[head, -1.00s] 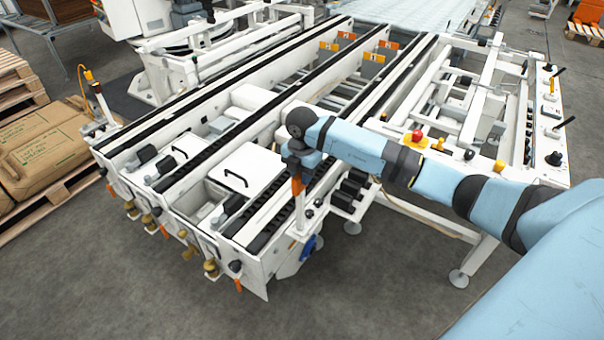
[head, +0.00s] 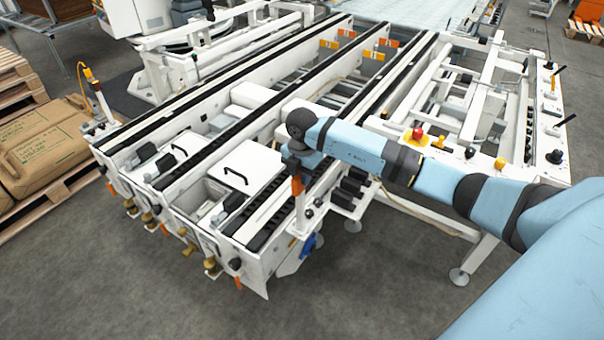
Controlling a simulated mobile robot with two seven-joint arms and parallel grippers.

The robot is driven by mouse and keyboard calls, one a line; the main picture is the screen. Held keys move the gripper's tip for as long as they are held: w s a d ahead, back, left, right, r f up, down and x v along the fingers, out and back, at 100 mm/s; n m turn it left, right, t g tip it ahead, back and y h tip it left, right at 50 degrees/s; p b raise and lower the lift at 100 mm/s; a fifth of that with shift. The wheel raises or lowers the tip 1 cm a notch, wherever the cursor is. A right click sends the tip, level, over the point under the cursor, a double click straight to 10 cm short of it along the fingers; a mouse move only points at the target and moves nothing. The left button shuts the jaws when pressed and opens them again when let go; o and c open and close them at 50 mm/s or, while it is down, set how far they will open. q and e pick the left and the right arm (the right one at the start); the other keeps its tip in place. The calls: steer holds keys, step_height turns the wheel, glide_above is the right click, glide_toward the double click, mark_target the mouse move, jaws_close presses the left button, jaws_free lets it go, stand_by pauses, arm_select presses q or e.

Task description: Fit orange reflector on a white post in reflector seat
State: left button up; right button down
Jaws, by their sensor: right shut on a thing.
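The orange reflector (head: 297,186) is at the top of a white post (head: 301,212) at the front right corner of the conveyor frame. My right gripper (head: 296,172) points down from the light blue arm and is shut on the reflector. The wrist and fingers cover the reflector's upper part. The seat behind the reflector is hidden, so I cannot tell whether it is fully in. My left gripper is not in view.
The white conveyor (head: 240,170) with black rails fills the middle. A second post with an orange sensor (head: 97,86) and yellow cable stands at its left corner. A red button (head: 418,134) lies near my arm. Brown sacks (head: 45,147) are on a pallet at left. Floor in front is clear.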

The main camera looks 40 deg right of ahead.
steer(key=c, duration=0.9)
jaws_free()
steer(key=shift+r, duration=0.1)
step_height(320, 180, up, 14)
steer(key=shift+f+p, duration=0.15)
steer(key=shift+p, duration=0.5)
